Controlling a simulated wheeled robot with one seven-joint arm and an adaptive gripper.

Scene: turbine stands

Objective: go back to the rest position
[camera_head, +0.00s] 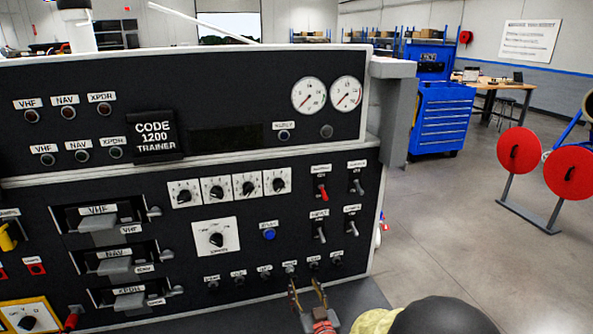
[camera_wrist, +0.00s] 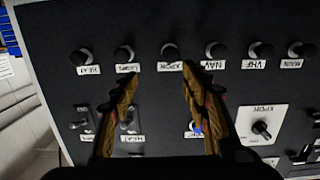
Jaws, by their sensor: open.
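My gripper (camera_head: 308,290) is open and empty at the lower edge of the black trainer panel (camera_head: 215,270) in the head view. In the wrist view my gripper (camera_wrist: 155,75) shows two brown fingers spread apart in front of the panel (camera_wrist: 235,25). A row of labelled knobs lies just past the fingertips, among them the XPDR knob (camera_wrist: 170,52) and the NAV knob (camera_wrist: 215,50). Nothing is between the fingers. Whether a fingertip touches the panel, I cannot tell.
The panel carries toggle switches (camera_head: 322,192), rotary dials (camera_head: 216,239) and two round gauges (camera_head: 327,94). A blue tool cabinet (camera_head: 441,120) stands behind at the right. A stand with red discs (camera_head: 568,173) is at the far right. Grey floor (camera_head: 450,220) lies clear between them.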

